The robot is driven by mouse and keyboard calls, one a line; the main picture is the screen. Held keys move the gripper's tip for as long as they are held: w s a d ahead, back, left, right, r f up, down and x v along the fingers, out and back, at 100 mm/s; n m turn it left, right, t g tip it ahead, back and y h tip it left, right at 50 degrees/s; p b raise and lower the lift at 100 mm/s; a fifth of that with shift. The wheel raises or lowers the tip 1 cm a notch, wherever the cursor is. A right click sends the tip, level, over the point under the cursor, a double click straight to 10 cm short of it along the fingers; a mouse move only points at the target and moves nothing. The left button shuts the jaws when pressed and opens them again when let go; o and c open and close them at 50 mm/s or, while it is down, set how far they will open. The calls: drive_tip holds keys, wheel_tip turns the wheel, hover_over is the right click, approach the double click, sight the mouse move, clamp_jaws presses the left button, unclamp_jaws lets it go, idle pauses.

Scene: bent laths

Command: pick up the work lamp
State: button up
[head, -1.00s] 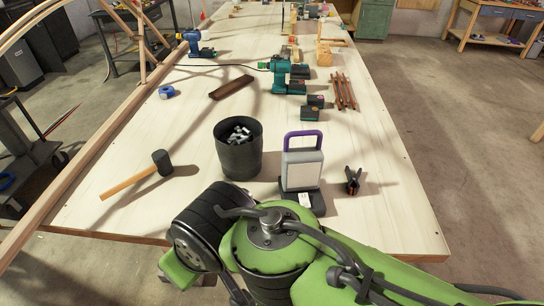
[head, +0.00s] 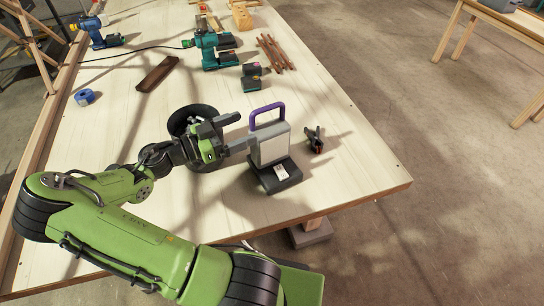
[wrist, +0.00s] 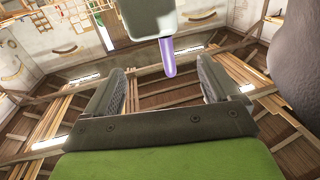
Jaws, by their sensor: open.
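The work lamp (head: 269,146) stands upright near the table's front right edge, with a pale panel, purple handle and dark base. My gripper (head: 243,131) is open at the lamp's left side, its two fingers pointing toward the panel. I cannot tell from the head view whether a fingertip touches it. In the wrist view, my gripper (wrist: 160,68) has an empty gap between its fingers. The lamp (wrist: 150,17) shows beyond them at the top, its purple handle pointing down the picture.
A black bin (head: 182,119) stands beside my gripper, partly hidden by it. A black clamp (head: 315,139) lies just right of the lamp.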

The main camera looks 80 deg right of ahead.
sight(265, 140)
wheel_tip(265, 140, down, 8)
drive_tip(key=b, duration=0.4)
drive_tip(key=p+x, duration=0.1)
drive_tip(key=x, duration=0.6)
drive_tip(key=shift+a+r+p, duration=0.1)
drive_tip(key=shift+r+p, duration=0.05)
drive_tip(key=shift+p, duration=0.15)
drive_tip(key=shift+s+d, duration=0.3)
clamp_jaws()
drive_tip(key=shift+r, duration=0.1)
